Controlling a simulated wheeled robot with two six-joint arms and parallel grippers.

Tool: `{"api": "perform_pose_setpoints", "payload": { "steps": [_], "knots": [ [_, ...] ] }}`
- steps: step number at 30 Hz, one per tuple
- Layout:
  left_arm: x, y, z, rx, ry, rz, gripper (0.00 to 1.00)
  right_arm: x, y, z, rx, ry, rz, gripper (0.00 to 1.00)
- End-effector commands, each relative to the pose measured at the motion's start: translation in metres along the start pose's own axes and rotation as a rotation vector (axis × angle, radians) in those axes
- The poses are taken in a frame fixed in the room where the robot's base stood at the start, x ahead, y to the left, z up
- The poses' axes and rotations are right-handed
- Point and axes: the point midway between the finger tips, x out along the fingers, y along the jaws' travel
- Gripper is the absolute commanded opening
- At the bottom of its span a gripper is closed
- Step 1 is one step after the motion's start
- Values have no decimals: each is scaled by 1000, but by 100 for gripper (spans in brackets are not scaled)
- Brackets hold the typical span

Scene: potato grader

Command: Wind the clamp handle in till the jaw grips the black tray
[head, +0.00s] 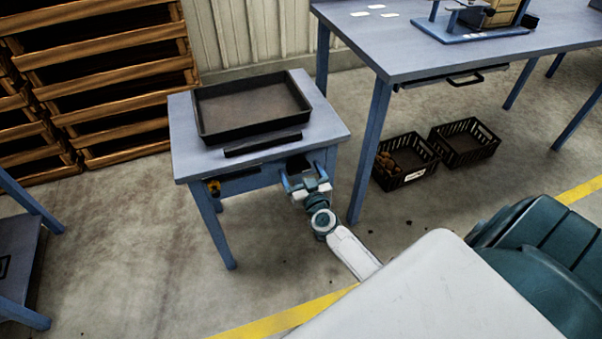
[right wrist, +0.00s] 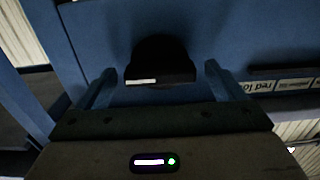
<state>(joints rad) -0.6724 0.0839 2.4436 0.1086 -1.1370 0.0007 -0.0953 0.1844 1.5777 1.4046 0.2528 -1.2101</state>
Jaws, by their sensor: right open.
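The black tray (head: 252,127) lies flat on a small blue table (head: 184,128). A black bar, which looks like the clamp jaw (head: 262,145), lies along the tray's near side with a narrow strip of tabletop seeming to show between them. A dark part that looks like the clamp handle (head: 297,163) is at the table's front edge. My right gripper (head: 305,181) is open right in front of it. In the right wrist view the black handle (right wrist: 160,62) sits between the spread fingers (right wrist: 158,88); contact cannot be told. My left gripper is not in view.
An orange-yellow knob (head: 213,187) is on the table's front left. A larger blue table (head: 420,45) stands to the right, with two black crates (head: 462,143) on the floor beneath. Wooden crates (head: 110,80) are stacked behind left. Floor in front is clear.

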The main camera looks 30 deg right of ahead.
Motion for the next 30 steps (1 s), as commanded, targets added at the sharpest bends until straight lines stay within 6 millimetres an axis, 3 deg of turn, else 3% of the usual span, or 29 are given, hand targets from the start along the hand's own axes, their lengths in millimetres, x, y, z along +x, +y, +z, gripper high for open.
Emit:
{"api": "perform_pose_setpoints", "payload": {
  "steps": [5,9,12,23,30],
  "knots": [
    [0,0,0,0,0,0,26,0,0,0,0,0,0,87],
    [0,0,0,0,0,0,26,0,0,0,0,0,0,60],
    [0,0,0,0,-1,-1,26,0,0,0,0,0,0,44],
    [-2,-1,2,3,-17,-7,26,-1,0,-1,58,0,0,44],
    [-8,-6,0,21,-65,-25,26,-1,0,-1,217,0,0,44]
  ]
}}
